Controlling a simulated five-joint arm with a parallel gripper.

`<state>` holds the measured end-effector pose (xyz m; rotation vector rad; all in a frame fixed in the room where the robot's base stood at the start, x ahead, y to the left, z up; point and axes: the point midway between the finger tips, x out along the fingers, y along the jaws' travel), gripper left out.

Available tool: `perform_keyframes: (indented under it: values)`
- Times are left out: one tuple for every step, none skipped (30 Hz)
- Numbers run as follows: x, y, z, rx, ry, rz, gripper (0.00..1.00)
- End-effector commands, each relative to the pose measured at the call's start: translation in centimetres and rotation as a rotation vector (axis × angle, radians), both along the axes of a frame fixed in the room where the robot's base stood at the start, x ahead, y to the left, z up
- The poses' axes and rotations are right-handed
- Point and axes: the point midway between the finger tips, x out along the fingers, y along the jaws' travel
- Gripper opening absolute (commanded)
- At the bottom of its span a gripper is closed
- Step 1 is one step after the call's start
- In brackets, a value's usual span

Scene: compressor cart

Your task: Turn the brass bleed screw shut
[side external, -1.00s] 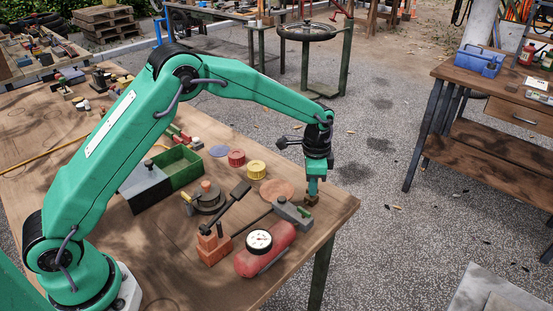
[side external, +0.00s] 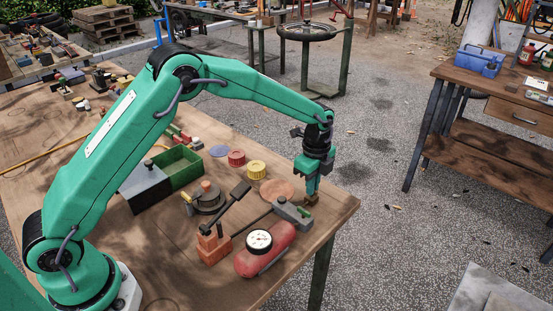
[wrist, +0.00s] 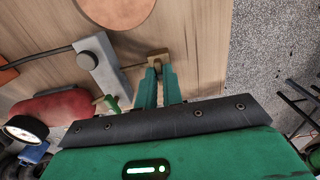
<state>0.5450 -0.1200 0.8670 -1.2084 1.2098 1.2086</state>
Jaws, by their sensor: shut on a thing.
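The brass bleed screw (side external: 311,199) is near the right corner of the wooden table, just past a grey block. In the wrist view the brass piece (wrist: 158,57) shows beyond the fingertips. My gripper (side external: 310,194) points straight down over it and is shut on it. The wrist view shows both green fingers (wrist: 159,72) close together at the brass. The fingers hide part of the screw, so I cannot tell how far it is turned.
A red tank (side external: 277,246) with a white gauge (side external: 259,242) and a grey block (side external: 289,211) sit left of my gripper. A round copper-coloured disc (side external: 277,190), a yellow cap (side external: 256,169) and a red cap (side external: 236,158) lie further back. The table edge is close on the right.

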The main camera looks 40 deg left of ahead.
Motion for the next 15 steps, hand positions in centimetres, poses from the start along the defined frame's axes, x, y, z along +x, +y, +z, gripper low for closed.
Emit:
perform_keyframes:
  values:
    - [0.05, -0.09, 0.06, -0.001, -0.003, -0.009, 0.00]
    - [0.05, -0.09, 0.06, -0.001, -0.003, -0.012, 0.00]
    - [0.05, -0.09, 0.06, -0.001, -0.003, -0.015, 0.00]
    - [0.05, -0.09, 0.06, -0.001, -0.003, -0.016, 0.00]
    - [0.05, -0.10, 0.06, -0.001, -0.002, -0.017, 0.00]
    - [0.05, -0.10, 0.06, -0.001, -0.002, -0.018, 0.00]
    - [0.05, -0.10, 0.06, -0.001, -0.003, -0.018, 0.00]
    - [0.05, -0.10, 0.06, -0.001, -0.002, -0.018, 0.00]
    - [0.05, -0.10, 0.06, -0.001, -0.002, -0.018, 0.00]
    - [0.05, -0.10, 0.06, -0.001, -0.002, -0.018, 0.00]
    - [0.05, -0.10, 0.07, -0.001, -0.002, -0.018, 0.00]
    - [0.05, -0.10, 0.07, -0.001, -0.002, -0.018, 0.00]
    - [0.05, -0.10, 0.07, -0.001, -0.002, -0.018, 0.00]
    - [0.05, -0.10, 0.07, -0.001, -0.002, -0.018, 0.10]
    - [0.04, -0.10, 0.06, 0.000, -0.002, -0.017, 0.18]
